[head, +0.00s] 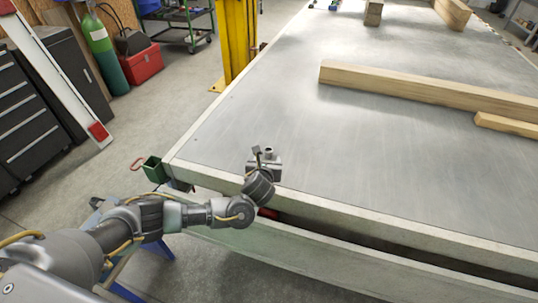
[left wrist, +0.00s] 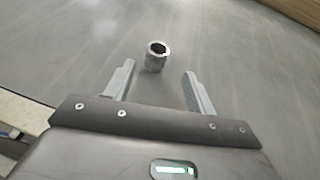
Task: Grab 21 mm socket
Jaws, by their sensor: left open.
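The socket (left wrist: 156,57) is a short, shiny metal cylinder standing upright on the grey metal deck, its open end facing up. In the left wrist view it stands just beyond my left gripper's fingertips (left wrist: 158,77), about midway between them. The two fingers are spread apart with nothing between them. In the head view the socket (head: 268,153) shows just past my left gripper (head: 265,162), near the deck's front left corner; the gripper partly hides it. I cannot read a size on it. My right gripper is not in view.
The trailer deck (head: 300,130) is mostly clear around the socket. A long wooden beam (head: 420,91) lies farther back to the right, with a shorter wood piece (head: 507,124) beside it. A raised edge rail (head: 340,216) runs along the front. A yellow post (head: 238,40) stands at left.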

